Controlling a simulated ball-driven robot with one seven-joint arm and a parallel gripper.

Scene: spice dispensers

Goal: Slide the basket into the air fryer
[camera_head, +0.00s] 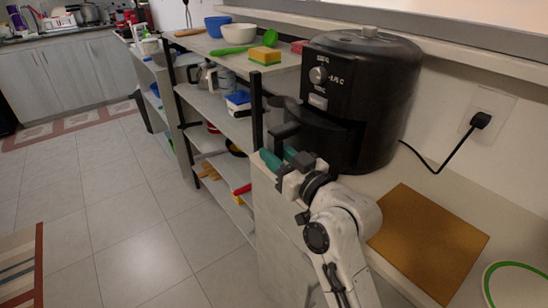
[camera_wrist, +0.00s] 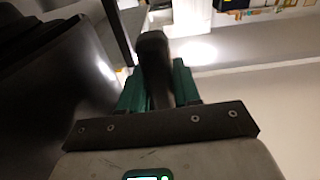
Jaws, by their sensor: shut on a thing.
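The black air fryer (camera_head: 382,95) stands upright on the counter in the head view, its knob and white print facing left. Its black basket (camera_head: 325,132) sits low at the front and juts out to the left. The basket's dark handle (camera_head: 284,131) points toward my gripper (camera_head: 281,160), whose green fingers are at it. In the wrist view, the handle (camera_wrist: 153,62) stands between the two green fingers of my gripper (camera_wrist: 157,88), which is shut on it. A dark curved body fills the left side there. The inside of the basket is hidden.
A brown board (camera_head: 428,243) and a green-rimmed plate (camera_head: 517,284) lie on the counter at right. A black cord runs to the wall socket (camera_head: 486,112). Open shelves (camera_head: 208,140) with kitchenware stand left of the fryer.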

